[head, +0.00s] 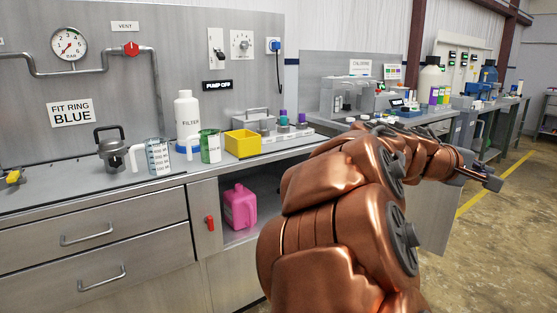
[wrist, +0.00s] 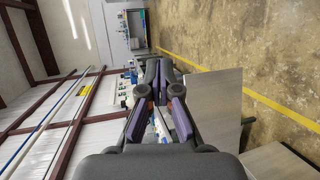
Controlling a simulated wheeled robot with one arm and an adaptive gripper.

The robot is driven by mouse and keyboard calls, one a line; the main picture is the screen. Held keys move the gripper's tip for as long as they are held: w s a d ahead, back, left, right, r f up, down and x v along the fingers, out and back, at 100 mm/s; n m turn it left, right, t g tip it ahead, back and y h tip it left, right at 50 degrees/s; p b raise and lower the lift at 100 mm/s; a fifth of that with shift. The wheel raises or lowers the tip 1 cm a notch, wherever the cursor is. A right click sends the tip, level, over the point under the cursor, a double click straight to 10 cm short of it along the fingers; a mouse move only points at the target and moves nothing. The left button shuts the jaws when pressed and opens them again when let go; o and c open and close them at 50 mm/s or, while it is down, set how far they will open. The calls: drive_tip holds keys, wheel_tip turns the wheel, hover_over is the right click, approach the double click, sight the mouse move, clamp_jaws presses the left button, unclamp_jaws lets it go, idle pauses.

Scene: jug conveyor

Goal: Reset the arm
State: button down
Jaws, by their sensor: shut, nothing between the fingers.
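My copper-coloured arm fills the lower middle of the head view and reaches to the right. My gripper (head: 490,182) is at its far end, out over the floor to the right of the bench. In the wrist view my gripper (wrist: 155,72) points away from the camera, its dark and purple fingers close together at the tips. It is shut with nothing held. The fingertips touch no object that I can see.
The steel bench (head: 80,192) on the left carries a clear jug (head: 158,157), a green jug (head: 210,147), a FILTER bottle (head: 187,115) and a yellow bin (head: 242,143). A pink canister (head: 240,206) stands on the open shelf below. Open floor (head: 505,240) lies at right.

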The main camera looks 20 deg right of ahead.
drive_tip(key=s+a+f+t+y+p, duration=0.1)
drive_tip(key=a+f+y+p, duration=0.25)
drive_tip(key=a, duration=0.45)
drive_tip(key=s+a+f+m+y+p, duration=0.1)
drive_tip(key=s+a+f+y+p, duration=0.15)
drive_tip(key=a+p, duration=0.45)
drive_tip(key=s+a+f+t+y+p, duration=0.15)
drive_tip(key=a+y, duration=0.25)
drive_tip(key=a, duration=0.6)
drive_tip(key=s+a+g+y+p, duration=0.1)
drive_tip(key=s+a+y+p, duration=0.1)
drive_tip(key=a, duration=0.7)
drive_tip(key=s+a+f+n+g+y+p, duration=0.1)
drive_tip(key=s+a+p, duration=0.3)
drive_tip(key=a, duration=0.5)
drive_tip(key=shift+s+f+n+y, duration=0.25)
drive_tip(key=shift+s+n+y, duration=0.05)
drive_tip(key=shift+s+y, duration=0.65)
drive_tip(key=shift+d+g, duration=0.1)
drive_tip(key=shift+g, duration=0.15)
